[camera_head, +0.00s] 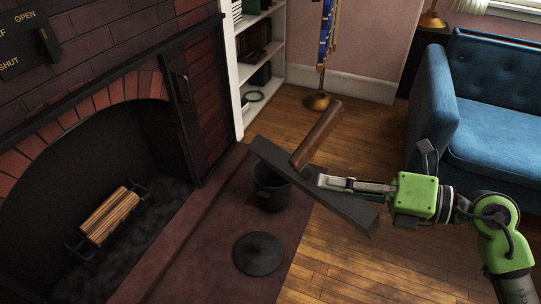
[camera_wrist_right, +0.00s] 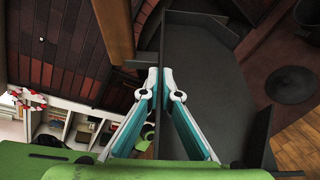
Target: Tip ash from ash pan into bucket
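The ash pan (camera_head: 345,207) is a long dark grey tray with a brown wooden handle (camera_head: 318,132). My right gripper (camera_head: 325,182) is shut on the pan's wall and holds it in the air. In the head view the pan shows nearly edge-on, steeply tilted. It crosses in front of the black bucket (camera_head: 271,191) and hides part of its rim. In the right wrist view the fingers (camera_wrist_right: 160,80) pinch the pan's edge, with its flat grey face (camera_wrist_right: 212,75) beside them. I cannot make out ash in the pan or bucket. My left gripper is not in view.
A round black lid (camera_head: 258,254) lies on the reddish hearth (camera_head: 205,262) in front of the bucket. The brick fireplace with a log grate (camera_head: 108,215) is at left. A bookshelf (camera_head: 240,75) stands behind; a blue sofa (camera_head: 500,120) is at right.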

